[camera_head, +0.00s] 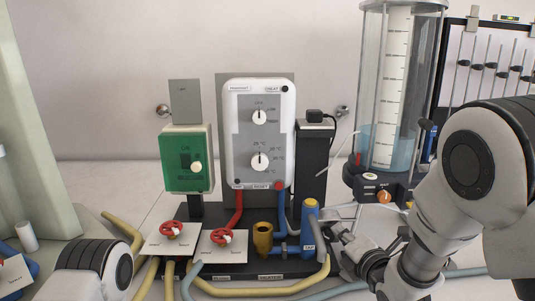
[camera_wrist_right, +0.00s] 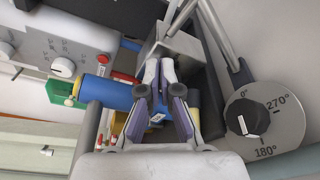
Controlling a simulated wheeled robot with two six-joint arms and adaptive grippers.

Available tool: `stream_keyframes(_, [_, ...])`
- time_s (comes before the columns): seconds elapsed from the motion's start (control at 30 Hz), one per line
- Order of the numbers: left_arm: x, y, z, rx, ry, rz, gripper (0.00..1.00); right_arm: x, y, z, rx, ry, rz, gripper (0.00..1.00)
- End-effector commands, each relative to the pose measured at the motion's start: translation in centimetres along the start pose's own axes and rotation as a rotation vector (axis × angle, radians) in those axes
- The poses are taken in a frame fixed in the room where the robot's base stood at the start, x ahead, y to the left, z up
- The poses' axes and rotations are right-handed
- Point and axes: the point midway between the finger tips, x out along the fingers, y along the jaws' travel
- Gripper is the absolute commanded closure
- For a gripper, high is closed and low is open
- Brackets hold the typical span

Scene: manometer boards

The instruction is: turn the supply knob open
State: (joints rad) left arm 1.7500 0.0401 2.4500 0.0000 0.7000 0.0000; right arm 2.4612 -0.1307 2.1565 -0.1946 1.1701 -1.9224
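I cannot read a "supply" label on any knob. Two red hand knobs sit on white plates at the front left: one knob (camera_head: 172,230) and another knob (camera_head: 221,237). An orange knob (camera_head: 384,195) is on the dark base of the clear water column. My right gripper (camera_head: 340,237) is low, just right of the blue upright cylinder (camera_head: 310,222). In the right wrist view its fingertips (camera_wrist_right: 161,70) are close together in front of a grey metal block (camera_wrist_right: 176,48). Whether they hold something is unclear. Only a link of my left arm shows; its gripper is out of view.
A black knob on a grey degree dial (camera_wrist_right: 250,122) lies right of the gripper in the wrist view. A white control panel (camera_head: 259,133), a green box (camera_head: 187,158) and the water column (camera_head: 400,90) stand behind. Yellow hoses (camera_head: 265,291) cross the front.

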Motion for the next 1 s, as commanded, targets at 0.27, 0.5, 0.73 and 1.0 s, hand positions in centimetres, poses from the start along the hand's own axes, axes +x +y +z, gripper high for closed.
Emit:
stream_keyframes(0.27, [0.0, 0.0, 0.0, 0.0, 0.0, 0.0, 0.6, -0.1, 0.1, 0.3, -0.001, 0.002, -0.001, 1.0])
stream_keyframes(0.5, [0.5, 0.0, 0.0, 0.0, 0.0, 0.0, 0.6, -0.9, 0.1, 0.4, -0.002, 0.002, -0.001, 1.0])
stream_keyframes(0.73, [1.8, 0.0, 0.0, 0.0, 0.0, 0.0, 0.6, -4.1, 0.0, -0.5, -0.001, 0.001, -0.001, 1.0])
stream_keyframes(1.0, [2.2, 0.0, 0.0, 0.0, 0.0, 0.0, 0.6, -6.1, 0.2, -0.8, 0.0, 0.001, 0.0, 1.0])
